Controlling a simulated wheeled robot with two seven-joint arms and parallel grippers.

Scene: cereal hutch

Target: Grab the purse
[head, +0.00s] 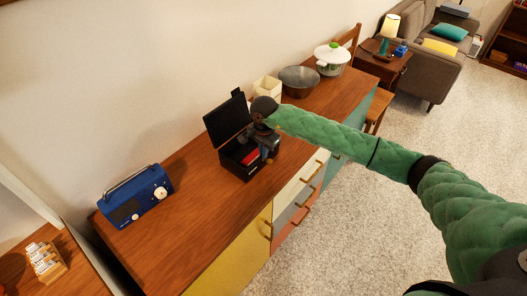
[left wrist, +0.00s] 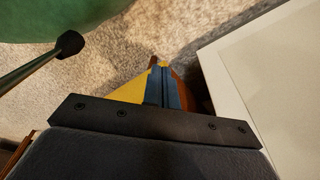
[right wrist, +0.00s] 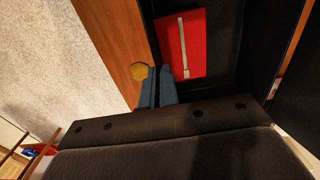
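The purse is a flat red item with a pale zipper strip, lying inside an open black box (head: 236,165). It shows in the right wrist view (right wrist: 172,50), and a bit of its red shows in the head view (head: 249,157). My right gripper (head: 268,157) is at the box's front right edge, its fingers pointing down. In the right wrist view its blue fingertips (right wrist: 158,70) are together and empty, beside the purse and apart from it. My left gripper (left wrist: 163,66) is outside the head view; its fingers are together, holding nothing.
The box stands on a long wooden sideboard (head: 190,200) with its lid (head: 226,119) raised. A blue radio (head: 137,196) stands to its left. A cream container (head: 267,87), a grey bowl (head: 299,80) and a white pot (head: 333,60) stand behind it. The sideboard top between radio and box is clear.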

